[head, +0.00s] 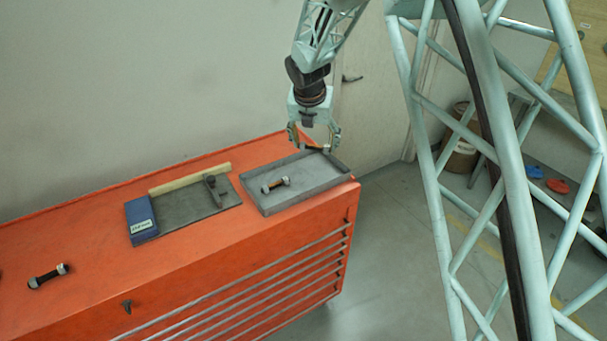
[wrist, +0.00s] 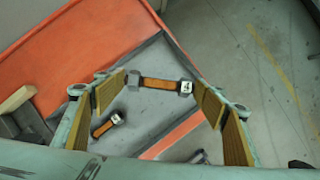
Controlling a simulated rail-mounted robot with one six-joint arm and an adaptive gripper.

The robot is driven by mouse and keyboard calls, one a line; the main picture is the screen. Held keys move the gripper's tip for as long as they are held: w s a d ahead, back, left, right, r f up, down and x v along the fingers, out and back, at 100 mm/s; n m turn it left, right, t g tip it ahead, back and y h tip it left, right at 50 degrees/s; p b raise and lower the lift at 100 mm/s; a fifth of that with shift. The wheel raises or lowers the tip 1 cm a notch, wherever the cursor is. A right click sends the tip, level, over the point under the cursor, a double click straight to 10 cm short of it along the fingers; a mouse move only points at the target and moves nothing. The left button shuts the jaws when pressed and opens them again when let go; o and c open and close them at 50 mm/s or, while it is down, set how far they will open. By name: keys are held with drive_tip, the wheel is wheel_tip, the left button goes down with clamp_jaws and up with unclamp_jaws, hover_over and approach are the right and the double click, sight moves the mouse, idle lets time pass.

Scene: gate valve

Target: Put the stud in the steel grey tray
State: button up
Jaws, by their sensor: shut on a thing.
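My gripper (head: 315,146) is above the back right end of the steel grey tray (head: 312,177). In the wrist view its padded fingers (wrist: 160,92) are shut on a stud (wrist: 158,84), which has an orange-brown shank, grey nuts and a white mark on its right end. The held stud appears over the tray (wrist: 150,122) near its edge; the exact gap below it cannot be told. A second, similar stud (head: 275,184) lies inside the tray and also shows in the wrist view (wrist: 108,125). A third, dark-shanked stud (head: 48,275) lies on the cabinet top at far left.
The tray stands on an orange drawer cabinet (head: 95,235), near its right end. Left of it are a dark flat plate with a cream strip (head: 190,179), a dark upright part (head: 213,187) and a blue labelled box (head: 141,220). A wall stands behind.

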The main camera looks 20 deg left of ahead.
drive_tip(key=shift+f, duration=2.9)
drive_tip(key=shift+f+b, duration=0.4)
drive_tip(key=shift+f, duration=1.45)
drive_tip(key=shift+f, duration=0.1)
drive_tip(key=o, duration=1.1)
drive_tip(key=shift+c, duration=0.2)
drive_tip(key=v, duration=1.2)
drive_tip(key=shift+p, duration=0.35)
drive_tip(key=shift+w, duration=0.1)
